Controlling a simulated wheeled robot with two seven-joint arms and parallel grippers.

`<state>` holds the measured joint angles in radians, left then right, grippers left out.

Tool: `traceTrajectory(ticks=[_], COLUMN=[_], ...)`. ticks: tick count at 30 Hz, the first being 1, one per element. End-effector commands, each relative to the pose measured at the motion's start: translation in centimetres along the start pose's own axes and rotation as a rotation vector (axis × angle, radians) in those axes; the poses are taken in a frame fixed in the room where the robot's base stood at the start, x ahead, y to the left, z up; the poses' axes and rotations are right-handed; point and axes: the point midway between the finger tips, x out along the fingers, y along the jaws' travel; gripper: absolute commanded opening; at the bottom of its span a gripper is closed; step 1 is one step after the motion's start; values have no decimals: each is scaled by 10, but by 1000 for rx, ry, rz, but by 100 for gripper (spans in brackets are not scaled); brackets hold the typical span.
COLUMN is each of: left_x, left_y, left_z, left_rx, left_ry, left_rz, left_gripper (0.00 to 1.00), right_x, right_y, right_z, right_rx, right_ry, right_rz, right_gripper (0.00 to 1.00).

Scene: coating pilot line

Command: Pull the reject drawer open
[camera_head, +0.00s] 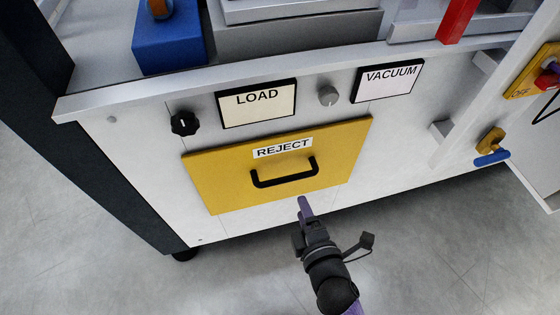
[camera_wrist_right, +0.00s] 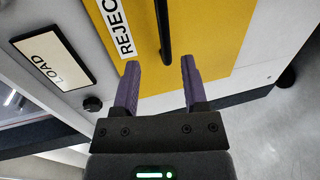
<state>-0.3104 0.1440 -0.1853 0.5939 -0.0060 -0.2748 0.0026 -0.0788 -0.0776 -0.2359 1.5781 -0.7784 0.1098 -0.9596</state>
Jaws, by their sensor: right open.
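My right gripper (camera_head: 304,204) is just below the handle in the head view, open and empty. In the right wrist view, the two purple fingers (camera_wrist_right: 160,85) are spread apart and point at the yellow front (camera_wrist_right: 215,40). The black handle (camera_wrist_right: 163,30) lies ahead, in line with the gap between them. I cannot tell the exact distance. My left gripper is not in view.
Above the drawer are a black knob (camera_head: 184,123), a LOAD plate (camera_head: 257,102), a grey knob (camera_head: 328,95) and a VACUUM plate (camera_head: 388,80). A blue-handled valve (camera_head: 491,157) sticks out at the right. The grey floor (camera_head: 420,240) before the machine is clear.

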Motion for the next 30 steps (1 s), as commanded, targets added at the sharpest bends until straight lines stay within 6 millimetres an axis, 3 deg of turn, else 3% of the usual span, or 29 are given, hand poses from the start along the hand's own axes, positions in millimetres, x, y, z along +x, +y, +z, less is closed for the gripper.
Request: traceTrajectory(ticks=[1,5,12,16,27,30], left_x=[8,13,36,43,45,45], left_y=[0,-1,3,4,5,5], left_z=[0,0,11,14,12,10], left_rx=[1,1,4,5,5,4], left_ry=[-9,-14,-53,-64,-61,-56], left_rz=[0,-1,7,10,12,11], left_gripper=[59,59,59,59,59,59], right_x=[0,12,70,89,99,98], right_y=[-11,-10,-12,-11,-6,-6], right_z=[-3,-4,-4,-5,-4,-4], right_rx=[-1,-6,-6,-4,-5,-5], right_ry=[3,5,5,5,4,4], right_rz=[-6,-2,-3,-4,-2,-2], right_gripper=[56,56,56,56,56,37])
